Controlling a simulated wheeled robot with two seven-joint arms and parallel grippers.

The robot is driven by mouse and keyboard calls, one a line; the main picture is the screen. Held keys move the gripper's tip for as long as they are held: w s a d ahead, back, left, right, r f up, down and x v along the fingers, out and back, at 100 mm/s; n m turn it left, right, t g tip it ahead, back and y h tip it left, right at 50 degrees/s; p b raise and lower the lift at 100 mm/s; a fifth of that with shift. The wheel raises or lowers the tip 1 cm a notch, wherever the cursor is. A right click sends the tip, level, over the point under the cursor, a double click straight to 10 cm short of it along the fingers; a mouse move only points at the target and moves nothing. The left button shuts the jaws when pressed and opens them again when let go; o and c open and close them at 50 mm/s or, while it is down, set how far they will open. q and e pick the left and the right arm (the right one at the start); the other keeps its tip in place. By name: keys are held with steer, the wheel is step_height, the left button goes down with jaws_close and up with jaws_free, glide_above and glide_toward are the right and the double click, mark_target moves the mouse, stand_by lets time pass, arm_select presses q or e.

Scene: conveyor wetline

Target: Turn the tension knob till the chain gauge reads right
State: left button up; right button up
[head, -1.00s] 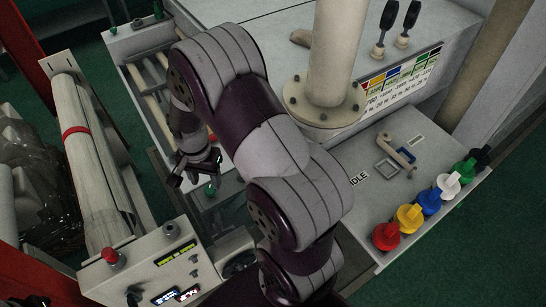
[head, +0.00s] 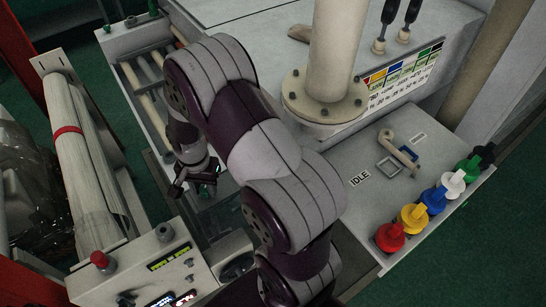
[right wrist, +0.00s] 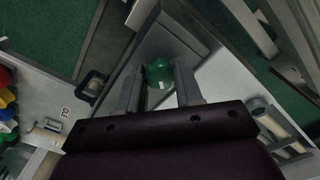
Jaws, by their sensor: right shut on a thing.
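My right gripper (head: 197,187) is low over the machine's bed at centre left in the head view, pointing down. In the right wrist view its two fingers (right wrist: 160,88) stand either side of a round green knob (right wrist: 159,73) with a small pale mark, and are shut on it. In the head view only a bit of green (head: 210,191) shows beside the fingers; the rest is hidden. I cannot make out a chain gauge reading. My left gripper is not in view.
A control box (head: 140,268) with lit displays and a red button (head: 99,260) stands at lower left. A wrapped roll (head: 85,170) lies behind it. Coloured knobs, including a red one (head: 390,237), line the right panel (head: 350,205), marked IDLE. A thick post (head: 337,50) rises behind my arm.

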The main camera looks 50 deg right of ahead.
steer(key=n, duration=0.3)
steer(key=shift+p, duration=0.3)
steer(key=shift+r+n, duration=0.1)
steer(key=shift+n, duration=0.7)
steer(key=o, duration=0.5)
steer(key=shift+o, duration=1.1)
steer(key=shift+d, duration=0.1)
steer(key=shift+w+d, duration=0.1)
